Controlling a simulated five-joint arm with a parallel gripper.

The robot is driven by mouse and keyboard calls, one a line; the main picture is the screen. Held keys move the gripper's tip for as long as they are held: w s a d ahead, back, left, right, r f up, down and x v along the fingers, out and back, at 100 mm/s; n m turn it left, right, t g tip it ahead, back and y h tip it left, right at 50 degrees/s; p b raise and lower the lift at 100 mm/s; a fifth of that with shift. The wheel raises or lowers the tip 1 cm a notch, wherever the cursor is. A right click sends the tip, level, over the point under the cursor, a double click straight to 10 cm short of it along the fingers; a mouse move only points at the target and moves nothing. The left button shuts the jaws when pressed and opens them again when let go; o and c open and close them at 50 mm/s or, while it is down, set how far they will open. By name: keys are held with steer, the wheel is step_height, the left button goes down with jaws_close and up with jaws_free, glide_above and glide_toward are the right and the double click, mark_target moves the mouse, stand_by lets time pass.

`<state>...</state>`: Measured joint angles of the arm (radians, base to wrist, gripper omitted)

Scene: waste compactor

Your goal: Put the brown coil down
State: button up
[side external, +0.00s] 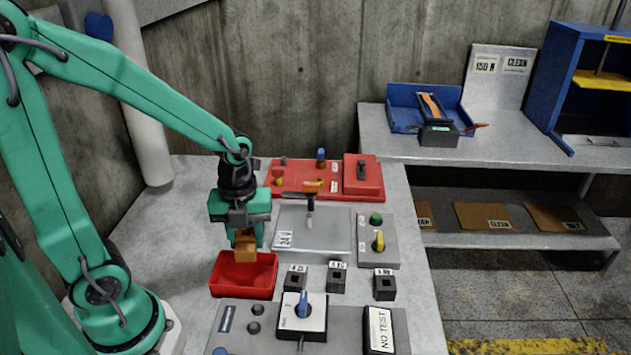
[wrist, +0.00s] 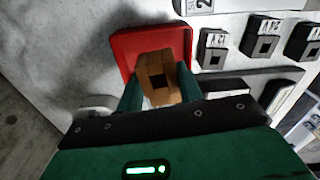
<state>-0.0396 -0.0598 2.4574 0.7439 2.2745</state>
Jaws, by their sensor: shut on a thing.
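The brown coil (side external: 245,248) is a small block-like piece with a square hole, seen in the wrist view (wrist: 158,75). My gripper (side external: 244,238) is shut on it, with one green finger on each side. The coil is held above a red tray (side external: 230,284), over its back part in the side view. The tray also shows behind the coil in the wrist view (wrist: 125,45). The tray's visible floor is empty; the coil hides part of it. I cannot tell the exact gap between coil and tray.
Several black square sockets (side external: 337,277) with labels stand right of the tray. A grey panel (side external: 255,318) with a blue-handled switch (side external: 303,305) lies in front. A grey plate (side external: 318,240) and a red panel (side external: 300,187) lie behind. The table left of the tray is clear.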

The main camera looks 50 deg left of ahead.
steer(key=shift+s+a+f+m, duration=0.25)
steer(key=shift+s+m, duration=0.35)
steer(key=shift+m, duration=0.1)
steer(key=shift+f, duration=0.1)
glide_above(247, 278)
steer(key=shift+f, duration=2.15)
steer(key=shift+f, duration=0.1)
steer(key=shift+f, duration=1.7)
steer(key=o, duration=1.1)
steer(key=shift+f, duration=0.1)
